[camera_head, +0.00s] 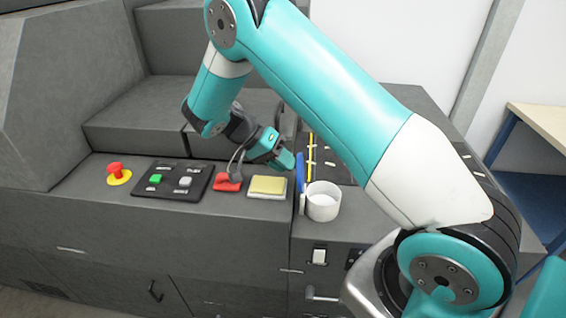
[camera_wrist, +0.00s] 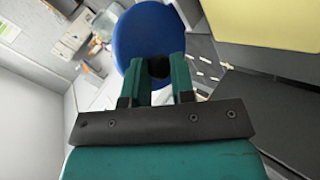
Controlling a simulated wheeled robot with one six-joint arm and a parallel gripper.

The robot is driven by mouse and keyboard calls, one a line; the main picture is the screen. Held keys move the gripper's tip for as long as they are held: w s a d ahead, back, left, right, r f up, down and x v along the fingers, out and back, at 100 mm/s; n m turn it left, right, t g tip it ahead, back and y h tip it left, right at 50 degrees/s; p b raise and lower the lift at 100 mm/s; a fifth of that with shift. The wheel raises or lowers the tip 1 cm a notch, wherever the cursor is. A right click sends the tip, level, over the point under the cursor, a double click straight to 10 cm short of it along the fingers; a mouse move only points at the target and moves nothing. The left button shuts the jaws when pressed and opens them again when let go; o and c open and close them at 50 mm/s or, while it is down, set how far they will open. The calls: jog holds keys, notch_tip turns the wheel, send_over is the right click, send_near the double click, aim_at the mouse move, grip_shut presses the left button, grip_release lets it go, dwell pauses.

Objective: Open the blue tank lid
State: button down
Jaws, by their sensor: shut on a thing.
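The blue tank lid (camera_head: 300,172) stands nearly upright, seen edge-on, at the left rim of a white round tank (camera_head: 322,209) in the head view. The tank's top is uncovered and its inside shows. In the wrist view the lid (camera_wrist: 143,30) is a blue disc just beyond the fingers. My gripper (camera_head: 287,160) is left of the lid. In the wrist view its two green fingers (camera_wrist: 159,66) are shut on a dark knob on the lid. Whether the lid touches the tank's rim is unclear.
Left of the tank on the grey console are a yellow pad (camera_head: 267,186), a red item (camera_head: 228,183), a black button panel (camera_head: 171,180) and a red stop button (camera_head: 116,168). Raised grey blocks (camera_head: 140,125) stand behind. A wooden-topped table (camera_head: 543,124) is at the right.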

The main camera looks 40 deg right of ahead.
jog(key=shift+s+d+f, duration=0.1)
jog(key=shift+s+f, duration=0.05)
jog(key=shift+f, duration=0.3)
jog(key=shift+s+d+f, duration=0.1)
jog(key=shift+s+f, duration=0.05)
jog(key=shift+f, duration=0.25)
jog(key=c, duration=1.1)
grip_release()
jog(key=shift+w+f, duration=0.1)
jog(key=shift+c, duration=0.2)
jog(key=shift+o, duration=1.2)
jog(key=shift+d, duration=0.2)
jog(key=shift+a, duration=0.25)
jog(key=shift+w, duration=0.1)
